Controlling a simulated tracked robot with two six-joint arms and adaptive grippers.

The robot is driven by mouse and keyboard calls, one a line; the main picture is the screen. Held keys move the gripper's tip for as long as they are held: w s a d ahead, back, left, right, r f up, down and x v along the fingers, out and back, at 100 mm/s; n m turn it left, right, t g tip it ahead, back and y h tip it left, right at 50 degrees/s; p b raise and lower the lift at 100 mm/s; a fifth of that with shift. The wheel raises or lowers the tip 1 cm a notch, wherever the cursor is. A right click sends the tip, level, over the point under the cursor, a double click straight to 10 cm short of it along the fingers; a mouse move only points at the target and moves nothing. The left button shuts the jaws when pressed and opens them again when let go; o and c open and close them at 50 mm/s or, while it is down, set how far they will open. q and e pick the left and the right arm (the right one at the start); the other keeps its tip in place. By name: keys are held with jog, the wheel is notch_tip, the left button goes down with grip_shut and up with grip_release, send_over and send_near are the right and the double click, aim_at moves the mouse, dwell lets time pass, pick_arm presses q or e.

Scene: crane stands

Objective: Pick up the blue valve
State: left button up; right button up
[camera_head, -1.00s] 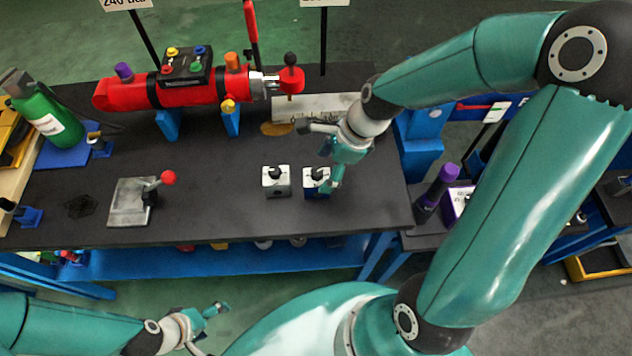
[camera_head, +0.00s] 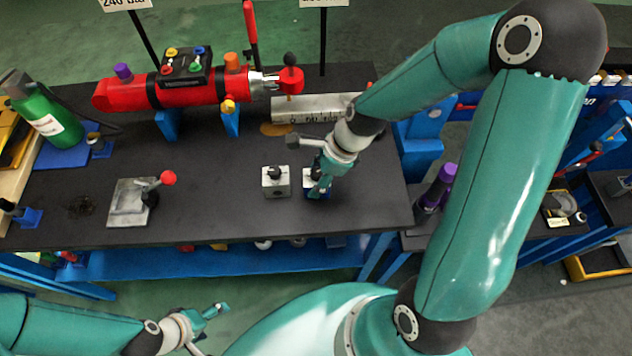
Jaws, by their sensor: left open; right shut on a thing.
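The blue valve (camera_head: 308,178) is a small block with a white face and blue lower part, standing on the dark tabletop; my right gripper partly hides it. My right gripper (camera_head: 321,182) reaches down over the valve from the upper right and is shut on it. The exact contact of the fingers is hard to see. The valve seems to be still at table height. My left gripper (camera_head: 209,329) is open and empty at the bottom, in front of the table and well away from the valve.
A similar white block with a black knob (camera_head: 275,181) stands close left of the valve. A grey plate with a red-knobbed lever (camera_head: 130,200) sits left. The tabletop (camera_head: 215,175) between is clear.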

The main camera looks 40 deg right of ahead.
grip_shut()
jog(key=shift+w+r, duration=0.1)
jog(key=shift+r, duration=0.1)
